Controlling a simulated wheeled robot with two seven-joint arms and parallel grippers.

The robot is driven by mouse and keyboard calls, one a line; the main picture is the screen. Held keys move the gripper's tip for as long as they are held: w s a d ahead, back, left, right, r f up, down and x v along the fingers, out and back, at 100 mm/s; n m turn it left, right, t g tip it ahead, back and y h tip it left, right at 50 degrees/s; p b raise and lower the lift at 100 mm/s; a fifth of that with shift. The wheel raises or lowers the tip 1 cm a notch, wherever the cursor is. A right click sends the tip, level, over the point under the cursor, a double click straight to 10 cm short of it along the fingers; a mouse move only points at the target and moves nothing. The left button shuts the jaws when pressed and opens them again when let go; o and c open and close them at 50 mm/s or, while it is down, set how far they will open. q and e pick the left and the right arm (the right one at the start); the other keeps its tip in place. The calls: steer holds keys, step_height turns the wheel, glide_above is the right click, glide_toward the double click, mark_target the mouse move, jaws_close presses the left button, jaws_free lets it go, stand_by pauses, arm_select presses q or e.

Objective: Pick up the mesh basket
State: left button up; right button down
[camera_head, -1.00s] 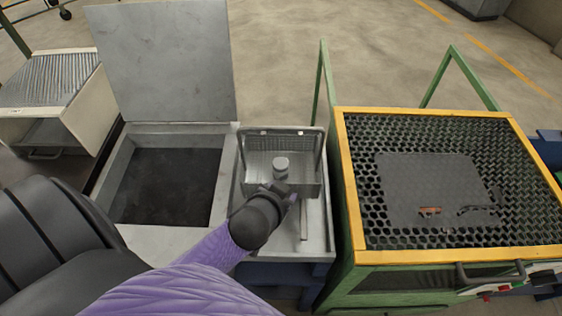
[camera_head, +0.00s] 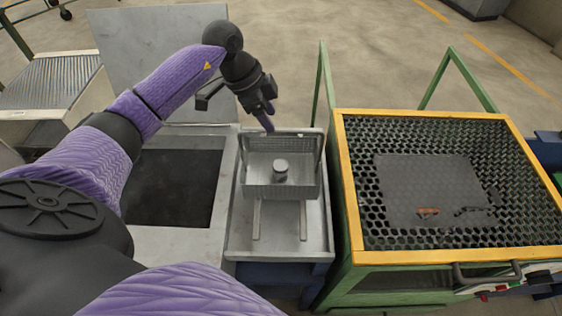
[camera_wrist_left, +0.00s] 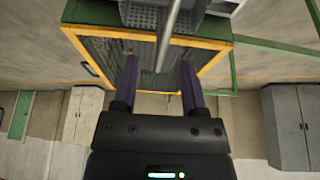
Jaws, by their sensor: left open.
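The mesh basket (camera_head: 258,191) is a grey rectangular wire basket with an upright handle frame. It stands in a metal tray (camera_head: 277,245) and holds a small round metal part (camera_head: 281,170). My left gripper (camera_head: 267,122) is above the basket's back edge, near the handle's top bar, with its fingers pointing down. In the left wrist view the gripper (camera_wrist_left: 158,62) has its fingers apart. A grey bar (camera_wrist_left: 171,35), apparently the handle, runs between them in the picture; contact cannot be told. Part of the basket's mesh (camera_wrist_left: 142,15) shows at the top. My right gripper is not in view.
A tank with dark contents (camera_head: 170,190) and a raised lid (camera_head: 130,60) is left of the tray. A green-and-yellow mesh-topped table (camera_head: 450,255) stands close on the right. A ribbed conveyor box (camera_head: 55,80) is at the far left. Open floor lies behind.

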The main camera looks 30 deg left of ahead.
mark_target(281, 132)
arm_select(q)
steer(key=x, duration=0.3)
steer(key=b+x, duration=0.1)
steer(key=x, duration=0.1)
steer(key=shift+w+d+f, duration=0.1)
steer(key=shift+w+f, duration=0.2)
steer(key=shift+w, duration=0.1)
steer(key=shift+f, duration=0.2)
steer(key=shift+d+f, duration=0.1)
steer(key=shift+f, duration=0.15)
steer(key=shift+c, duration=0.2)
jaws_close()
steer(key=shift+w, duration=0.1)
stand_by(0.9)
